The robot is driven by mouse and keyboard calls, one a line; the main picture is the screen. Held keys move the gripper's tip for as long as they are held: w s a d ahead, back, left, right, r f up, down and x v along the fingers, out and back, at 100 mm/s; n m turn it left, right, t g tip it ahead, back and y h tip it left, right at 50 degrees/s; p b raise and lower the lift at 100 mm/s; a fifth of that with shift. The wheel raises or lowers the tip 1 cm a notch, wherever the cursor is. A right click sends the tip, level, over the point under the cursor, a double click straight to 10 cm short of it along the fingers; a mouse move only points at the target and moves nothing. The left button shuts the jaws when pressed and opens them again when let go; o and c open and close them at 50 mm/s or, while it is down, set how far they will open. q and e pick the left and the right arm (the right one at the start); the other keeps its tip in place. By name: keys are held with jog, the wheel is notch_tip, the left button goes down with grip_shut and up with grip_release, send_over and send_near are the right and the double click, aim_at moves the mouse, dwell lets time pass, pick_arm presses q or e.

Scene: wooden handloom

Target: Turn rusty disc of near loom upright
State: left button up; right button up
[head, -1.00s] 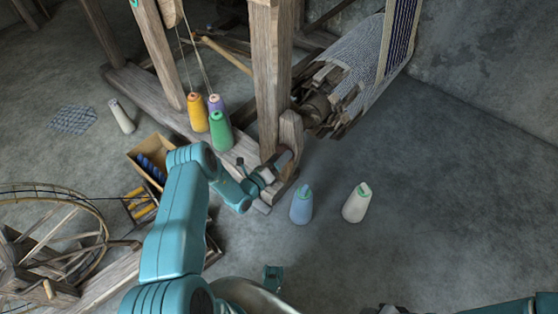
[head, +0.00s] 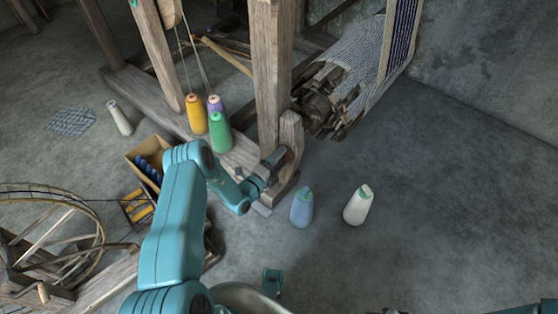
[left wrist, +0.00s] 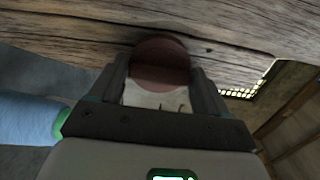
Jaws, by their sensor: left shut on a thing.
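The near loom (head: 269,85) stands at the top centre with a short wooden post (head: 290,130) at its near foot. My left gripper (head: 270,167) is against this post. In the left wrist view, the rusty disc (left wrist: 160,60) is a round reddish-brown piece between the two fingers of my left gripper (left wrist: 162,82). The fingers are shut on its sides, in front of a grey wooden beam. A pale patch with dark marks shows below the disc. The disc's tilt is hard to judge. Of my right gripper, only a dark scrap (head: 394,311) shows at the bottom edge.
A blue cone (head: 301,208) and a white cone (head: 358,205) stand on the floor right of the post. A box (head: 143,157) and a spinning wheel (head: 55,235) are left. The right floor is clear.

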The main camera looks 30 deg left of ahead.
pick_arm(q)
jog(key=shift+f, duration=0.1)
dwell(0.4)
jog(key=o, duration=0.9)
jog(key=shift+o, duration=0.2)
jog(key=s+a+p, duration=0.1)
jog(key=s+p, duration=0.3)
jog(key=s, duration=1.2)
jog(key=shift+s+p, duration=0.2)
jog(key=shift+p, duration=0.15)
jog(key=shift+a, duration=0.1)
